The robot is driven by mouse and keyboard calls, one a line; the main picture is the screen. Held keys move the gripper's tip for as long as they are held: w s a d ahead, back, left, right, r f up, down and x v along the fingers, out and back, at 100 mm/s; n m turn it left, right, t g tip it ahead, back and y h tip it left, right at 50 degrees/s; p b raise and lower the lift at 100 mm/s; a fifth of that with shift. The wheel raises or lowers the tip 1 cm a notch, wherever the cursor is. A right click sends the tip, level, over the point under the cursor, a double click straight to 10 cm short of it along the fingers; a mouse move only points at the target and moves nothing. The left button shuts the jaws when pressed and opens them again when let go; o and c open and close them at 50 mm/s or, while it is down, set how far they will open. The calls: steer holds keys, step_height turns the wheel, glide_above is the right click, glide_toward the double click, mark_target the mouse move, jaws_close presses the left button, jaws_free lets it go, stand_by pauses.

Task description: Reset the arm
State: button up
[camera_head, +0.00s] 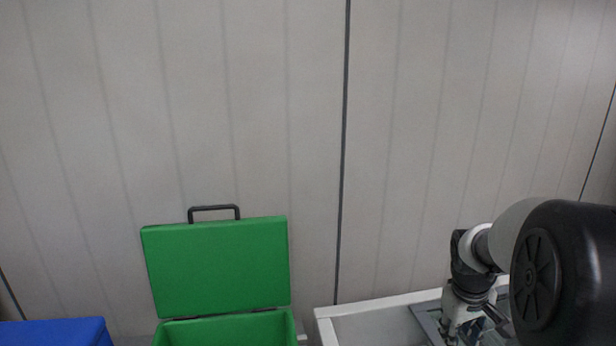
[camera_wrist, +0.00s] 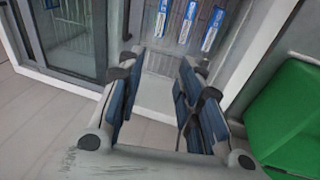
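My gripper (camera_wrist: 160,70) is open in the wrist view, with its two blue-padded fingers apart and nothing visible between them. In the head view my arm reaches in from the right edge, and its wrist is bent down over a white-rimmed bin (camera_head: 385,301). The gripper's fingertips are cut off by the bottom edge of the head view.
A green box (camera_head: 218,268) with its lid raised stands left of the bin; green also shows at the right of the wrist view (camera_wrist: 290,125). A blue box (camera_head: 55,332) is at the far left. Several blue-and-white labelled items (camera_wrist: 188,20) lie ahead of the fingers. A panelled wall stands behind.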

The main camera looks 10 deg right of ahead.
steer(key=s+a+r+t, duration=0.1)
steer(key=s+a+r, duration=0.2)
steer(key=a+r, duration=0.45)
steer(key=s+a+t+y+b, duration=0.1)
steer(key=s+a+t+y, duration=0.1)
steer(key=s+a, duration=1.5)
steer(key=shift+a+r+b, duration=0.25)
steer(key=shift+r+b, duration=0.05)
